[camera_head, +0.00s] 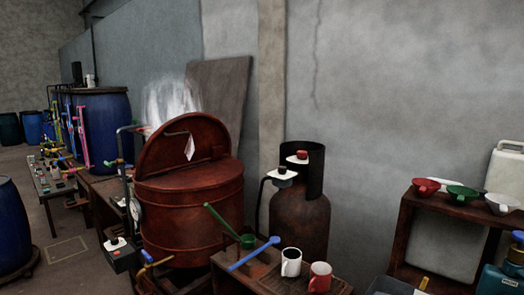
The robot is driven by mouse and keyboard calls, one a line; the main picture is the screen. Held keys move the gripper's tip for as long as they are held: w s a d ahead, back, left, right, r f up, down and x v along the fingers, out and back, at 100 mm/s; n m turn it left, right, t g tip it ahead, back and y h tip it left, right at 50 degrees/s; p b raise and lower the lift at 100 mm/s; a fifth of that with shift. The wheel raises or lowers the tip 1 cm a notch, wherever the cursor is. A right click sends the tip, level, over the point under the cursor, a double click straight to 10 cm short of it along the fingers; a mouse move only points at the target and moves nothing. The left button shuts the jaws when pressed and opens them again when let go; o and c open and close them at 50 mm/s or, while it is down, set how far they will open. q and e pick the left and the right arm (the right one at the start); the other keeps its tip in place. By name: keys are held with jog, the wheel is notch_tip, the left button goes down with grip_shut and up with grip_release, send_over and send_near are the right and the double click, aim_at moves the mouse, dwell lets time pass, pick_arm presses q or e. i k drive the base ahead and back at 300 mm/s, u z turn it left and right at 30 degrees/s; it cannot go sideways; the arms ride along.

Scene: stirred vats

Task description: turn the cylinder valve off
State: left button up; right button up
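The rusty brown gas cylinder (300,222) stands upright against the wall, right of the middle. A dark collar (316,165) rises around the back of its top. A red knob (302,153) on a white plate shows at the collar, likely the cylinder valve. A second, darker knob (282,169) on a white plate sits just lower and to the left, beside a dark hose. I cannot tell the valve's setting. Neither of my grippers is in view.
A red vat (192,215) with a raised lid and white vapour stands left of the cylinder. A low wooden table (225,262) in front holds a white mug (291,262), a red mug (320,277) and a blue spoon (253,254). A shelf (405,225) with coloured scoops stands right.

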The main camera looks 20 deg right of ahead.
aim_at(301, 155)
jog(key=i, duration=1.15)
jog(key=z, duration=0.5)
